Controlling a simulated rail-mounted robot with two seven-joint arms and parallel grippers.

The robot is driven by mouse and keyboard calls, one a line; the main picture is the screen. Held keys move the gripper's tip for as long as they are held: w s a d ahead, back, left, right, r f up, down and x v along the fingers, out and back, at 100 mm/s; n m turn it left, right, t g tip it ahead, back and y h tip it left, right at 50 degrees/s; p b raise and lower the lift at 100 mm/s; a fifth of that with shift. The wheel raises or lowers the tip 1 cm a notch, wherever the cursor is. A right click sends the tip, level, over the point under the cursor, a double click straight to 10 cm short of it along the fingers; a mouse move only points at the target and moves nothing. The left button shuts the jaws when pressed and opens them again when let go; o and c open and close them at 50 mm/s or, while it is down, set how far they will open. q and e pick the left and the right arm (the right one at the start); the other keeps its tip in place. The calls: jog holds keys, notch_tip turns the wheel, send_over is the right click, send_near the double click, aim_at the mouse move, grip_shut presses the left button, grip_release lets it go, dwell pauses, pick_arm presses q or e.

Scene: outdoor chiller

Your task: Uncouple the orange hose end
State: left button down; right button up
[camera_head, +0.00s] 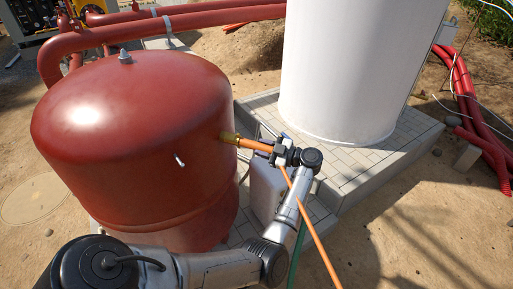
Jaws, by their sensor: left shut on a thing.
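The orange hose (311,222) runs up from the bottom edge to my left gripper (272,150). Its end (253,144) shows between the gripper and a brass fitting (229,138) on the side of the red tank (125,125). The hose end meets the brass fitting, with no gap that I can see. My left gripper is shut on the orange hose near its end. The fingertips are small and partly hidden by the gripper's own body. My right gripper is not in view.
A white cylinder (355,65) stands on a tiled plinth (375,160) behind the gripper. A pale container (265,190) stands below the gripper, beside the tank. A green hose (298,250) hangs near the orange one. Red pipes (185,22) cross behind the tank. Sandy ground is open at lower right.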

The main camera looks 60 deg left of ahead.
pick_arm(q)
jog(key=shift+s+a+r, duration=0.1)
jog(key=shift+s+a, duration=0.2)
jog(key=shift+a, duration=0.05)
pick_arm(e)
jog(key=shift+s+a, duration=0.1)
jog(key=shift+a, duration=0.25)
pick_arm(q)
jog(key=shift+w+d, duration=0.2)
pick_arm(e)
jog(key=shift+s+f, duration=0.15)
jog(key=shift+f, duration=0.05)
pick_arm(q)
jog(key=shift+w+d+r, duration=0.1)
jog(key=shift+w+d, duration=0.2)
jog(key=shift+d, duration=0.05)
jog(key=shift+b+v, duration=0.5)
jog(key=shift+v, duration=1.2)
jog(key=c, duration=1.3)
grip_release()
grip_shut()
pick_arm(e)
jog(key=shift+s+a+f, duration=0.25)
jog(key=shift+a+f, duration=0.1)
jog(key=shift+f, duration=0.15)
